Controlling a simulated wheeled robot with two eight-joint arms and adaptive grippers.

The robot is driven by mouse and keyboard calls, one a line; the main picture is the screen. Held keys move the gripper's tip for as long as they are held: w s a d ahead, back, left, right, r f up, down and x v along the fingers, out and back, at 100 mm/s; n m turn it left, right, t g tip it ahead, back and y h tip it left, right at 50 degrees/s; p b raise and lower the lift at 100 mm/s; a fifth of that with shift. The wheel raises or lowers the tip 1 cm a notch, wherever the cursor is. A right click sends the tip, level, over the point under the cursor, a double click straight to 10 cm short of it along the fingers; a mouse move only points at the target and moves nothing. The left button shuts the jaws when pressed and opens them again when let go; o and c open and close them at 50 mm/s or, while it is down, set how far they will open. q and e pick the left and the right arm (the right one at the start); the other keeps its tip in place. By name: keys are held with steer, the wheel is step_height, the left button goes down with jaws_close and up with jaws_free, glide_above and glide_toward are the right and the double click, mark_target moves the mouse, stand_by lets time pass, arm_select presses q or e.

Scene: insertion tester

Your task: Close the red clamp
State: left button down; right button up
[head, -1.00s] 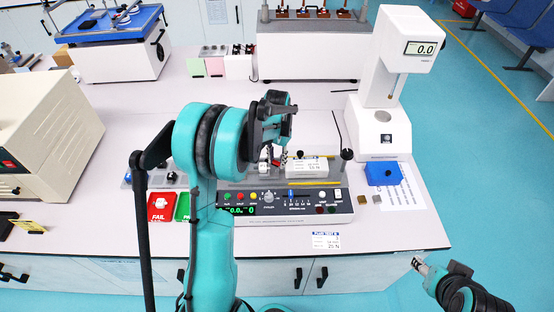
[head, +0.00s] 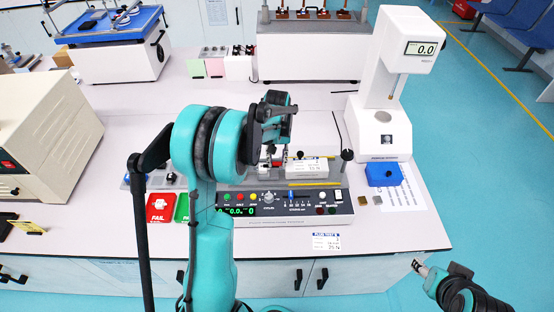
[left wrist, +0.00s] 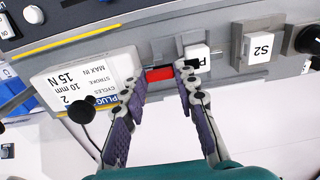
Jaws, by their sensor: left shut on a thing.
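The red clamp (left wrist: 160,73) shows as a short red bar on the grey tester, between a white labelled PLUG block (left wrist: 85,80) and a small white block marked P (left wrist: 196,55). My left gripper (left wrist: 160,82) has a purple-padded finger at each end of the red bar, shut on it. In the head view my left gripper (head: 271,160) is over the tester, and its own wrist partly hides the clamp. My right gripper (head: 419,266) is low at the right, past the bench's front edge, far from the clamp; its fingers are too small to read.
The tester's control panel (head: 285,203) lies in front of the clamp. A black-knobbed lever (head: 347,155) stands to the right. A white gauge stand (head: 384,130) and a blue box (head: 383,173) are further right.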

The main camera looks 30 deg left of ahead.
mark_target(277, 162)
stand_by(0.3)
arm_select(q)
steer(key=c, duration=1.2)
jaws_free()
steer(key=shift+o, duration=0.2)
steer(key=shift+r, duration=3.95)
steer(key=s+d+r+m+t+b, duration=0.3)
steer(key=s+d+r, duration=0.1)
steer(key=s+d, duration=0.55)
steer(key=s+d+f+m+t+b, duration=0.1)
steer(key=s+d+f+m+t, duration=0.2)
steer(key=s+d, duration=0.3)
steer(key=s+f+t, duration=0.1)
steer(key=s, duration=0.3)
steer(key=shift+d+f, duration=0.15)
steer(key=shift+f, duration=0.05)
